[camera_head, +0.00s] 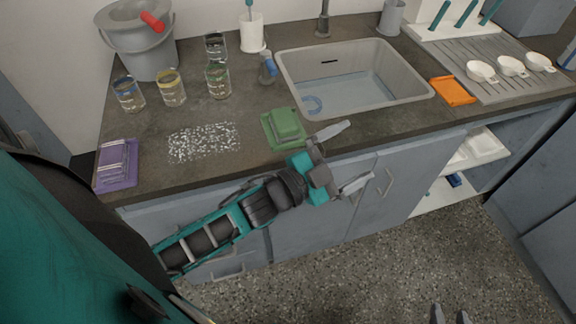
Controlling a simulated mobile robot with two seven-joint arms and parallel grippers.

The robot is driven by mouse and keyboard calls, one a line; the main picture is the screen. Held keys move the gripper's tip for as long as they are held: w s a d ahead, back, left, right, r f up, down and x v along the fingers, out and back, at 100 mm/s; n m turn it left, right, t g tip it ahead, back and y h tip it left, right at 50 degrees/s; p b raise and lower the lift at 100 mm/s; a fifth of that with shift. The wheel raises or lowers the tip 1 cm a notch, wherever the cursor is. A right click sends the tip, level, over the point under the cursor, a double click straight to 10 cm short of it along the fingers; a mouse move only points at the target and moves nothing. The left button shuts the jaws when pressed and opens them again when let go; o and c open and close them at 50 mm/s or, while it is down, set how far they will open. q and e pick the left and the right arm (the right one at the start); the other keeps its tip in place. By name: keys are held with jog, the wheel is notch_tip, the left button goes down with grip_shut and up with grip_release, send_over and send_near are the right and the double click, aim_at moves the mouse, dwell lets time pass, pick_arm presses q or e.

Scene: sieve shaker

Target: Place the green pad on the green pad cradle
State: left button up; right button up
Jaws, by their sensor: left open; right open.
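A green block-shaped pad (287,122) appears to sit on a flat green base, the cradle (270,142), near the counter's front edge, left of the sink. Both are the same green, so I cannot tell exactly how they fit together. My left gripper (345,157) is open and empty, with its fingers spread just right of and nearer than the green pieces, by the counter edge. My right gripper (450,314) shows only its fingertips at the bottom edge, open with nothing between them, over the floor.
White granules (204,142) lie on the counter left of the green pieces. A purple holder (117,164) is at the far left. Several glass jars, a small bottle (267,68) and a grey bucket (148,52) stand behind. The sink (415,93) and an orange piece (453,91) are right.

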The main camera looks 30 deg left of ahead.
pick_arm(q)
jog(key=s+a+f+n+g+y, duration=0.2)
jog(key=s+f+n+g+y, duration=0.1)
jog(key=s+f+n, duration=0.2)
jog(key=s+a+f+n+g+y, duration=0.3)
jog(key=s+f+n, duration=0.2)
jog(key=f, duration=0.5)
jog(key=shift+s, duration=1.1)
jog(key=shift+f, duration=0.1)
